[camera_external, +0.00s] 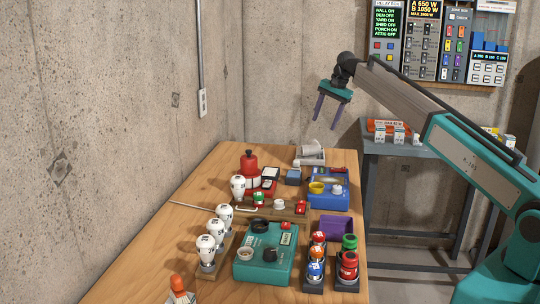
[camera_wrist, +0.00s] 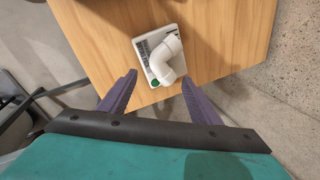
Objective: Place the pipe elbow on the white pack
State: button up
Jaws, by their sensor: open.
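The white pipe elbow (camera_wrist: 164,58) lies on the white pack (camera_wrist: 144,46) in the wrist view, covering its right part. The pack's barcode edge and a green spot show beside the elbow. In the external view the elbow (camera_external: 309,146) rests on the pack (camera_external: 313,161) at the table's far end. My gripper (camera_external: 324,123) is open and empty, above and apart from them. In the wrist view its purple fingers (camera_wrist: 159,77) are spread, with the elbow seen between and beyond the tips.
The wooden table (camera_external: 165,240) holds a red bottle (camera_external: 249,176), several white bulbs, a blue box (camera_external: 328,199), a purple tray (camera_external: 337,227), a teal box (camera_external: 264,262) and coloured jars nearer the front. A grey bench (camera_external: 400,150) stands behind right. Concrete walls border the left and back.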

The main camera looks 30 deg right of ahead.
jog(key=shift+r, duration=0.2)
dwell(0.5)
jog(key=s+d+f+m+g+h+b, duration=0.1)
jog(key=s+d+f+b, duration=0.3)
jog(key=d+f, duration=0.45)
jog(key=s+d+f+g+b, duration=0.1)
jog(key=s+d+f, duration=0.65)
jog(key=f, duration=0.25)
jog(key=s+d+f+m+g+h+b, duration=0.1)
jog(key=s+d+f+b, duration=0.3)
jog(key=d+f, duration=0.5)
jog(key=s+a+f+n+g+p, duration=0.1)
jog(key=s+a+f+n+p, duration=0.25)
jog(key=s+a+f, duration=0.7)
jog(key=s+a+f+n+g+p, duration=0.2)
jog(key=s+a+f+n, duration=0.2)
jog(key=s+a+f, duration=0.6)
jog(key=s+a+f+n+g+p, duration=0.1)
jog(key=s+a+f+n, duration=0.1)
jog(key=s, duration=0.7)
jog(key=s+a+f+n+g+p, duration=0.1)
jog(key=s+a+f+n, duration=0.2)
jog(key=s+a+f, duration=0.2)
jog(key=s+a+f+n+g+p, duration=0.1)
jog(key=s+a+f+n, duration=0.2)
jog(key=s+a, duration=0.4)
jog(key=s+f, duration=0.1)
jog(key=s, duration=0.5)
jog(key=shift+s+a+y, duration=0.2)
jog(key=shift+y, duration=0.1)
